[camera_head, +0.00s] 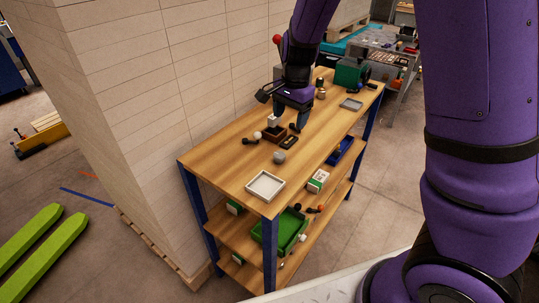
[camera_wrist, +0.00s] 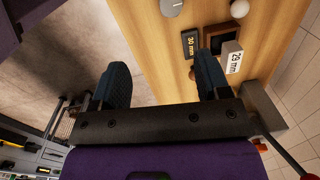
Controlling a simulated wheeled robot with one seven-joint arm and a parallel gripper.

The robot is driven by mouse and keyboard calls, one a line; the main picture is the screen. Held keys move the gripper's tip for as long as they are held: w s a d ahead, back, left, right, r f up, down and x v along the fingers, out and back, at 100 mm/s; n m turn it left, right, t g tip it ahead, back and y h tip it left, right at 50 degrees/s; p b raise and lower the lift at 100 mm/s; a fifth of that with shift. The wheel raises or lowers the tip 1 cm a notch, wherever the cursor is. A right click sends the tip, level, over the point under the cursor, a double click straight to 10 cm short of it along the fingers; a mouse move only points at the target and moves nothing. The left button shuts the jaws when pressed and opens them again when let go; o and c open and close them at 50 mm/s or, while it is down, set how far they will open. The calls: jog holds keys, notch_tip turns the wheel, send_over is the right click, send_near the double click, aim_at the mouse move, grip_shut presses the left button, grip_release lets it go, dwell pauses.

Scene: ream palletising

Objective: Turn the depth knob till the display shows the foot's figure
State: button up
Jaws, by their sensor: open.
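A grey round knob (camera_wrist: 171,7) with a pale mark shows at the top edge of the wrist view, partly cut off. In the head view it stands on the bench (camera_head: 279,157). A small black display (camera_wrist: 190,43) reads "30 mm"; it also shows in the head view (camera_head: 289,142). A white tag (camera_wrist: 231,60) reads "29 mm", beside a dark square wooden piece (camera_wrist: 222,37). My gripper (camera_wrist: 162,70) is open and empty above the bench, with its right finger close to the display and tag in the wrist view. The knob is beyond the fingertips.
The wooden bench (camera_head: 228,165) carries a white tray (camera_head: 265,185) at its near end, a grey tray (camera_head: 351,104) and a green machine (camera_head: 350,73) farther back. A pale ball (camera_wrist: 239,8) is near the dark piece.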

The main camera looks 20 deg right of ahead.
aim_at(279, 154)
jog(key=shift+m+h, duration=0.4)
jog(key=shift+m, duration=0.1)
jog(key=f, duration=0.4)
jog(key=w+a+f, duration=0.1)
jog(key=f, duration=0.4)
jog(key=a+f, duration=0.1)
jog(key=f, duration=0.4)
jog(key=shift+w+f, duration=0.25)
jog(key=shift+w, duration=0.1)
jog(key=c, duration=0.9)
jog(key=shift+c, duration=0.2)
jog(key=shift+n, duration=0.3)
